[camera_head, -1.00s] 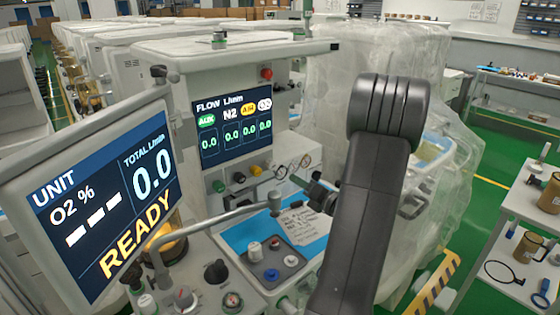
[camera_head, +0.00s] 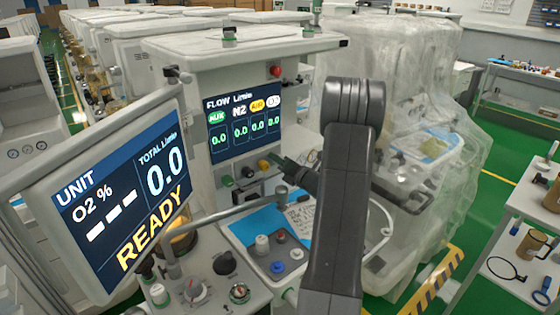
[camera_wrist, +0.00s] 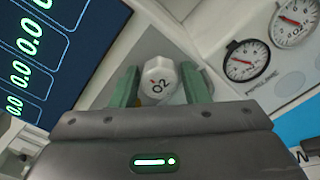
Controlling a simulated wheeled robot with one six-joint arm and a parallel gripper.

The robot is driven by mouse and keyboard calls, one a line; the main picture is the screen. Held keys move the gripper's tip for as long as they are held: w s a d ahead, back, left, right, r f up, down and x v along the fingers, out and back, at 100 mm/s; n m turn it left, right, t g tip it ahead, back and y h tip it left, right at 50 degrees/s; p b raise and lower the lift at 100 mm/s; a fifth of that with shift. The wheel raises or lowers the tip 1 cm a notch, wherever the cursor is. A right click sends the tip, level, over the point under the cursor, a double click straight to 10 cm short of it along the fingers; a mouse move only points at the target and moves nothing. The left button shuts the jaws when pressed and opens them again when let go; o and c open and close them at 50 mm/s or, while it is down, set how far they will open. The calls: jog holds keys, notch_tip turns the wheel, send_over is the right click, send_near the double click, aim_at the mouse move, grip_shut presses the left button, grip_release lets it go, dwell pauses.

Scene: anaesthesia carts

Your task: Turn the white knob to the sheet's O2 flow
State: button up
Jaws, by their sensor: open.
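The white knob (camera_wrist: 158,82), marked O2, sits on the machine's panel in the wrist view. The green fingers of my gripper (camera_wrist: 160,68) are open, one on each side of it; I cannot tell whether they touch it. In the head view my gripper (camera_head: 283,163) is at the right end of the knob row and hides the white knob. The printed sheet (camera_head: 299,217) lies on the blue worktop, partly behind my arm; its text is too small to read. The flow screen (camera_head: 242,145) shows 0.0 in every column, O2 included.
Yellow (camera_head: 263,166), black (camera_head: 247,172) and green (camera_head: 226,181) knobs stand left of my gripper. Two round gauges (camera_wrist: 245,60) are close on the right in the wrist view. A tilted READY monitor (camera_head: 125,195) and a grey bar (camera_head: 235,212) stand in front.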

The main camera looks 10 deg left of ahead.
jog(key=shift+c, duration=0.2)
jog(key=c, duration=0.7)
jog(key=shift+o, duration=0.3)
jog(key=shift+f+n+b, duration=0.15)
jog(key=shift+n+b, duration=0.15)
jog(key=shift+b, duration=0.3)
jog(key=shift+f+n+b, duration=0.1)
jog(key=shift+n+b, duration=0.5)
jog(key=shift+b, duration=0.35)
jog(key=n+b, duration=0.2)
jog(key=b, duration=0.1)
jog(key=shift+f, duration=0.1)
jog(key=n+b, duration=0.2)
jog(key=b, duration=0.1)
jog(key=shift+r+n+b, duration=0.2)
jog(key=shift+n+b, duration=0.7)
jog(key=shift+b, duration=0.1)
jog(key=shift+r, duration=0.1)
